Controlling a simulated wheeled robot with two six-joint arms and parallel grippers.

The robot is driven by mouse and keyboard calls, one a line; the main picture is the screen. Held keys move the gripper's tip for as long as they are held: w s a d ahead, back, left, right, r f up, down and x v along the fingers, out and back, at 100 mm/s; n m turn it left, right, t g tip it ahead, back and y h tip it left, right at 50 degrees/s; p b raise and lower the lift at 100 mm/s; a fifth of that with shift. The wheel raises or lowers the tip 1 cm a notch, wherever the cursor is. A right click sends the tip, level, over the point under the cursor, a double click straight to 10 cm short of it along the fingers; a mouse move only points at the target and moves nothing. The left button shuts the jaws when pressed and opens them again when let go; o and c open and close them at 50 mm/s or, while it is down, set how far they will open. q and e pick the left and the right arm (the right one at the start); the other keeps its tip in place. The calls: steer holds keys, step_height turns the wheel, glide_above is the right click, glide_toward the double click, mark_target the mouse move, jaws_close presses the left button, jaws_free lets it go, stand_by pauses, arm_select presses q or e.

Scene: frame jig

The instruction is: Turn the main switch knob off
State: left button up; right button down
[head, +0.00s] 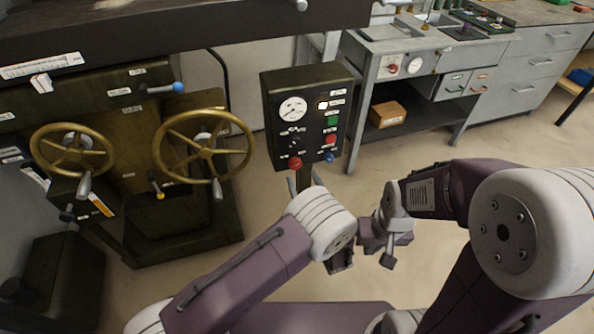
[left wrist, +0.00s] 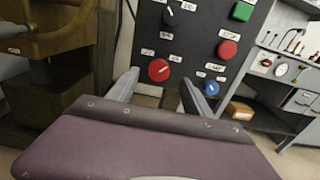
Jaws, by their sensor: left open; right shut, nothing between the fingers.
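The dark control box (head: 312,78) stands on a post and carries the switches. A red round knob (head: 295,162) sits at its lower left; in the left wrist view the red knob (left wrist: 158,70) shows a slanted white pointer line. A black pointer knob (head: 295,141) sits above it, also in the left wrist view (left wrist: 169,16). My right gripper (head: 388,261) is shut and empty, lower right.
The box also has a gauge (head: 292,108), a green button (head: 332,120), a red button (head: 331,139) and a blue button (head: 329,156). Brass handwheels (head: 204,147) stand to the left. A grey workbench (head: 440,60) with a cardboard box (head: 387,114) is behind right.

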mark_target(296, 165)
arm_select(q)
steer(key=b+x, duration=0.1)
steer(key=x, duration=0.4)
steer(key=shift+a+f, duration=0.1)
steer(key=shift+f, duration=0.05)
steer(key=shift+w+a, duration=0.15)
steer(key=shift+w, duration=0.4)
jaws_close()
